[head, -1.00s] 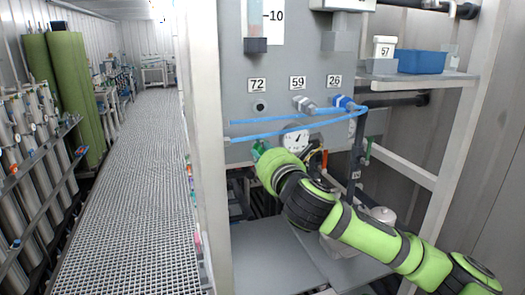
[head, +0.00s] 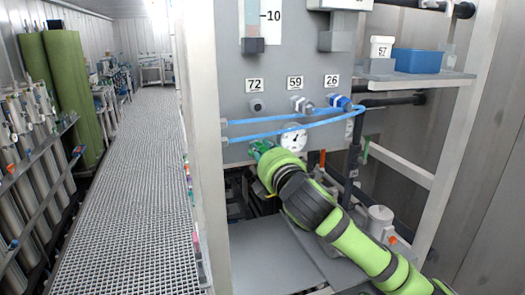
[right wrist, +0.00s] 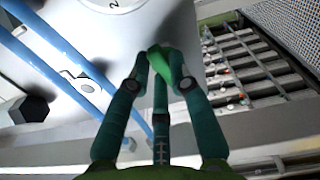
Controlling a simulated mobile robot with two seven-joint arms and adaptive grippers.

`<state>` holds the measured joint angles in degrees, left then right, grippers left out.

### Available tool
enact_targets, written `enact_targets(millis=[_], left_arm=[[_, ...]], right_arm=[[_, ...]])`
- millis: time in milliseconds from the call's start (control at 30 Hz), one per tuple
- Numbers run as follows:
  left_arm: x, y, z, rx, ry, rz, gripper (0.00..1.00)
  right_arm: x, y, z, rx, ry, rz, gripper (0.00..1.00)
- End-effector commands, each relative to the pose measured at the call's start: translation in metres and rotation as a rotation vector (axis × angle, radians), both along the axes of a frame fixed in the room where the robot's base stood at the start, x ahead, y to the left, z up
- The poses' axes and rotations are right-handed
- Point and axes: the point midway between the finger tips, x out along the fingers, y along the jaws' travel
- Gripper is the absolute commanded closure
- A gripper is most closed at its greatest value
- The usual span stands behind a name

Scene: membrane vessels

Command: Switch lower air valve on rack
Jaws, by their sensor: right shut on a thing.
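A grey rack panel (head: 270,105) carries labels 72, 59 and 26, with fittings below them. Two blue hoses (head: 290,125) run across it above a round gauge (head: 294,138). My right gripper (head: 260,148) is at the panel's lower left, below the hoses and left of the gauge. The hoses also show in the right wrist view (right wrist: 50,68). My left gripper is not in view.
A white rack post (head: 204,130) stands left of the panel. A blue bin (head: 420,61) and a white tub labelled 57 (head: 381,48) sit on a shelf at the right. A grated walkway (head: 135,185) runs free along the left, beside steel cylinders (head: 25,150).

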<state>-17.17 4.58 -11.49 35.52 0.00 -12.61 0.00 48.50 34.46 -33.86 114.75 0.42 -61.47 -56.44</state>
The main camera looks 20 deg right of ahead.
Motion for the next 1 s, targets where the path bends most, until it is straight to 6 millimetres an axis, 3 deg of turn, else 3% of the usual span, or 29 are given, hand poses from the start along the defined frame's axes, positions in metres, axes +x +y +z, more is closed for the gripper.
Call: enact_targets(millis=[400,1000], left_arm=[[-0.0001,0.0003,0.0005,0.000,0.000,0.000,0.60],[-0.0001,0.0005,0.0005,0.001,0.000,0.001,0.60]], right_arm=[[0.0002,-0.0018,-0.0006,0.209,0.006,-0.002,1.00],[0.0002,-0.0017,-0.0006,0.245,0.007,-0.001,1.00]])
